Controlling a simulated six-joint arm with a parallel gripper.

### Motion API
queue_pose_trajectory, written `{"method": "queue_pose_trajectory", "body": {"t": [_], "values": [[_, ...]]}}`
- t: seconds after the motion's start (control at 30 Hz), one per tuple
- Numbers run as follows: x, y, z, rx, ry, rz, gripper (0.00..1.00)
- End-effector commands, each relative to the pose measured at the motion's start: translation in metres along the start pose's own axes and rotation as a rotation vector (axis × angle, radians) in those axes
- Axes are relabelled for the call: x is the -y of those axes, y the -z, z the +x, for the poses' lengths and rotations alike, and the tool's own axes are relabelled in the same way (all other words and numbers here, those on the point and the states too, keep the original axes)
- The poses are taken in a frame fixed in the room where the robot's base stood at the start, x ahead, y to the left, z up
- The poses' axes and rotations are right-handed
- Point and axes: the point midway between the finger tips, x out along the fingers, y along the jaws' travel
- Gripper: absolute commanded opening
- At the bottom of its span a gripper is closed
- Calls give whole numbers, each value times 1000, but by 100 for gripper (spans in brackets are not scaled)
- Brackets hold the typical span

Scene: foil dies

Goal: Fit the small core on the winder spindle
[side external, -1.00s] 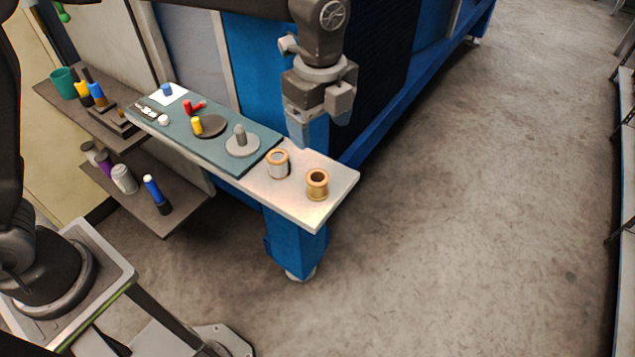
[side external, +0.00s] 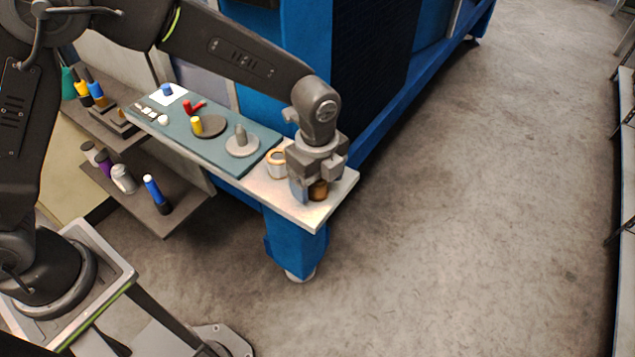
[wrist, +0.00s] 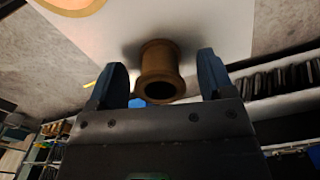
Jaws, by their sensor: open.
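A brown spool-shaped core (side external: 319,191) stands on the pale end of the bench, partly hidden by my gripper (side external: 309,190). In the wrist view the brown core (wrist: 160,70) sits between the two open blue fingers of my gripper (wrist: 162,62), with space on both sides. A second core (side external: 275,163), pale with a tan rim, stands just left of my gripper. Its rim shows cut off at the top left of the wrist view (wrist: 75,4). A grey upright peg (side external: 241,136) on a light round disc (side external: 243,150), seemingly the spindle, stands on the teal mat.
The teal mat (side external: 216,153) also holds a yellow peg (side external: 197,125) on a dark disc, a red piece (side external: 194,107) and a blue piece on a white square. Lower shelves at left hold several bottles. A blue machine stands behind the bench.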

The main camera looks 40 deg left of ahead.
Motion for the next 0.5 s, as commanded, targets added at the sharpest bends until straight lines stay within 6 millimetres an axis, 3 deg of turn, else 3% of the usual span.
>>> {"method": "queue_pose_trajectory", "body": {"t": [0.3,0.5], "values": [[0,0,8,0,1,0,75],[0,0,7,0,1,0,57]]}}
